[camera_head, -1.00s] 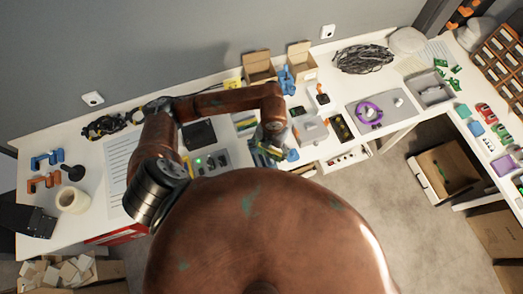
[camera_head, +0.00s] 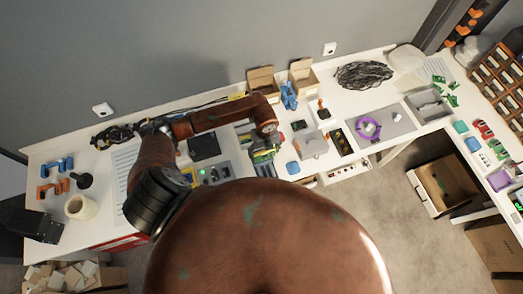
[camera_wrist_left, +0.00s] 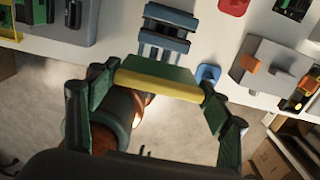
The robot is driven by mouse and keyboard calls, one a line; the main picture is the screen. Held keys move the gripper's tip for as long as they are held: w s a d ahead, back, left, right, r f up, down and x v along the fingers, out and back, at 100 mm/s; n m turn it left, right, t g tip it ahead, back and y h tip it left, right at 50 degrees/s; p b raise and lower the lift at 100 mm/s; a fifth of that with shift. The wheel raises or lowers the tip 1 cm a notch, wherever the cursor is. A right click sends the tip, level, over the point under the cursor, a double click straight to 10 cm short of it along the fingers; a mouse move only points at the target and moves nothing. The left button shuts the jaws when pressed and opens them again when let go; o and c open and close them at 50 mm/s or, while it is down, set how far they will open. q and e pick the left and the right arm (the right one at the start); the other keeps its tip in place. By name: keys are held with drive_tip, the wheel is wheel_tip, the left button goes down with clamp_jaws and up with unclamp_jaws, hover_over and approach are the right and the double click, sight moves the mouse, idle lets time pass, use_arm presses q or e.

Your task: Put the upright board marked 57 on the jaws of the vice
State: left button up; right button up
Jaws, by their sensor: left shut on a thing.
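My left gripper (camera_head: 264,152) is over the middle of the long white bench, beside a rack of upright boards. In the left wrist view its green fingers (camera_wrist_left: 152,98) are shut on a green board (camera_wrist_left: 160,72) with a yellow edge, clear of the slotted rack. I cannot read a number on it, so I cannot tell whether it is the board marked 57. A blue upright device (camera_head: 289,95), which may be the vice, stands at the back of the bench, right of the gripper. Its jaws are too small to make out. My right gripper is not in view.
A grey box (camera_head: 313,146) and a small blue piece (camera_head: 293,168) are right of the gripper. Open cartons (camera_head: 303,75) stand behind. A purple ring (camera_head: 368,128) lies on a grey mat farther right. A dark flat panel (camera_head: 204,146) is to the left.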

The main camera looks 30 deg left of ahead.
use_arm(q)
drive_tip(key=w+a+f+p, duration=0.2)
drive_tip(key=w+a+f, duration=0.1)
drive_tip(key=f, duration=0.5)
drive_tip(key=shift+f, duration=0.35)
drive_tip(key=shift+f, duration=0.2)
drive_tip(key=o, duration=1.2)
drive_tip(key=shift+r, duration=0.1)
